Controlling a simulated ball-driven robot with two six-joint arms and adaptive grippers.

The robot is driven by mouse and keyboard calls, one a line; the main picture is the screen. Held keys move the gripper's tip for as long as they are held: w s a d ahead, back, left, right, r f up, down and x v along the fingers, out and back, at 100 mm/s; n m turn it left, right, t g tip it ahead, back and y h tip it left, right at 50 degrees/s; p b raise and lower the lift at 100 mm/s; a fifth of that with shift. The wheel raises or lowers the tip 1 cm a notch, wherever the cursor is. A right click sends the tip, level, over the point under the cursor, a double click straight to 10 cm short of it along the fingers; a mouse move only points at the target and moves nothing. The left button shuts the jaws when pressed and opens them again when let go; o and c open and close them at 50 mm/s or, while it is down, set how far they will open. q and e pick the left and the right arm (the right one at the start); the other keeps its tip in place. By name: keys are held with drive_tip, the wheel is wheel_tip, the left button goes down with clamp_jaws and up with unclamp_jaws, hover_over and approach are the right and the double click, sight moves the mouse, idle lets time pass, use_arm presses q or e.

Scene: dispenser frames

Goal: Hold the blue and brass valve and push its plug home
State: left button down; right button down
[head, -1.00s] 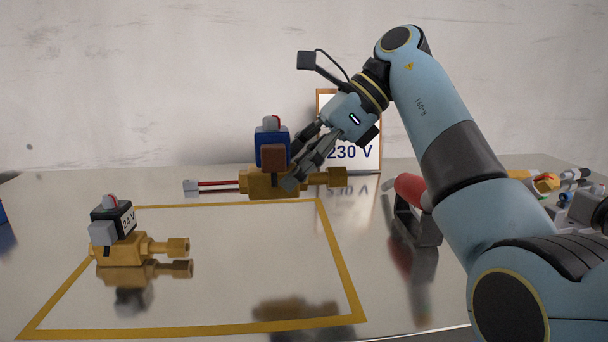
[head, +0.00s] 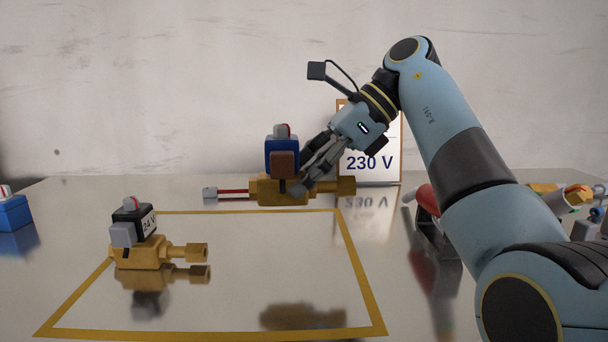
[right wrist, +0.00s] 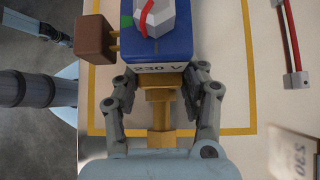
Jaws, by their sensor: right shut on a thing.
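The blue and brass valve (head: 283,188) has a blue coil block labelled 230 V and a brass body. It is upright in the air above the far edge of the yellow outline; its reflection lies on the table below. My right gripper (head: 300,185) is shut on its brass body; in the right wrist view the fingers (right wrist: 160,105) sit on both sides of it. The brown plug (head: 283,164) faces the head camera. In the right wrist view the plug (right wrist: 95,36) stands off the blue block, with brass pins showing in the gap. My left gripper does not show in the head view.
A black 24 V valve (head: 140,245) stands inside the left of the yellow outline (head: 360,290). A blue part (head: 14,213) is at far left. A 230 V sign (head: 372,150) stands behind. A red-handled item (head: 428,205) and several loose parts lie right. The outline's middle is clear.

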drive_tip(key=shift+f+b, duration=1.95)
drive_tip(key=shift+f, duration=0.95)
drive_tip(key=shift+f+b, duration=0.7)
drive_tip(key=shift+f, duration=0.35)
drive_tip(key=shift+f+b, duration=0.6)
drive_tip(key=shift+f, duration=0.6)
